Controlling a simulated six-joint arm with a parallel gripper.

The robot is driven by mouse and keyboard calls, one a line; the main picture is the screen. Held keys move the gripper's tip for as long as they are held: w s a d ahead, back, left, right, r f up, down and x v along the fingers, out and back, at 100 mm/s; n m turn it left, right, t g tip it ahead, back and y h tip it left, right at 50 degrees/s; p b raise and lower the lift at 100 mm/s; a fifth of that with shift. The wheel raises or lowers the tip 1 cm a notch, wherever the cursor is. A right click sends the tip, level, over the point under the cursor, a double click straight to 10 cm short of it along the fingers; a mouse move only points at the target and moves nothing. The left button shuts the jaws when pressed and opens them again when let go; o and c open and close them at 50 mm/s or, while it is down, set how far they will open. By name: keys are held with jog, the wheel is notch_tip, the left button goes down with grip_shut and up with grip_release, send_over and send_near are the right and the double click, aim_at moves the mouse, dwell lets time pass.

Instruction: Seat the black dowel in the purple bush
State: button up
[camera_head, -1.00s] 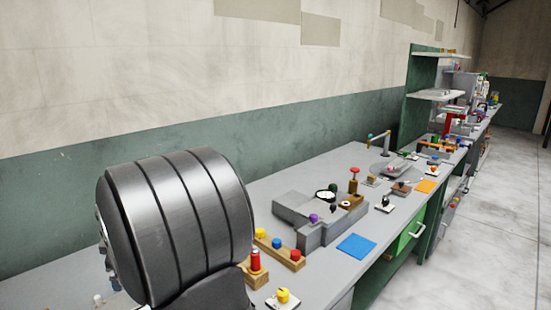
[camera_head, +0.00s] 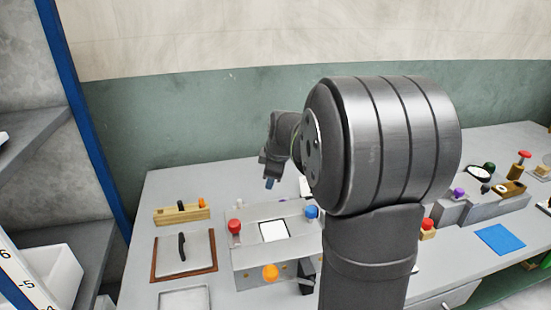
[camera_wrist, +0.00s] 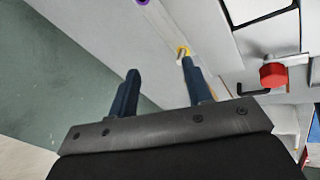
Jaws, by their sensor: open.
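My gripper (camera_head: 270,183) hangs above the back of the bench in the head view, pointing down. In the wrist view its two dark blue fingers (camera_wrist: 160,78) are spread apart with nothing held between them. A purple ring (camera_wrist: 143,2), which may be the purple bush, is cut off by the top edge of the wrist view. It sits on a pale strip (camera_wrist: 163,28), beyond the fingertips. I cannot make out the black dowel for certain. A small dark peg (camera_head: 180,206) stands at a wooden block (camera_head: 172,215) on the left in the head view.
A yellow ring with a pale pin (camera_wrist: 183,50) is near the right fingertip. A grey press with a red knob (camera_head: 235,226), blue knob (camera_head: 311,212) and orange knob (camera_head: 271,272) stands in front of my gripper. A black-handled plate (camera_head: 196,253) lies left. My arm hides the middle.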

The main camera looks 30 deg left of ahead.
notch_tip(320, 180, up, 4)
jog(key=m+g+h, duration=0.2)
jog(key=g+h, duration=0.1)
jog(key=h, duration=0.1)
send_over(179, 201)
jog(key=f, duration=0.7)
jog(key=s+f, duration=0.1)
jog(key=f, duration=0.3)
jog(key=shift+d+f, duration=0.15)
jog(key=shift+f, duration=0.15)
jog(key=shift+w+f, duration=0.25)
jog(key=shift+f, duration=1.2)
jog(key=shift+w+f, duration=0.2)
jog(key=shift+f, duration=1.2)
grip_shut()
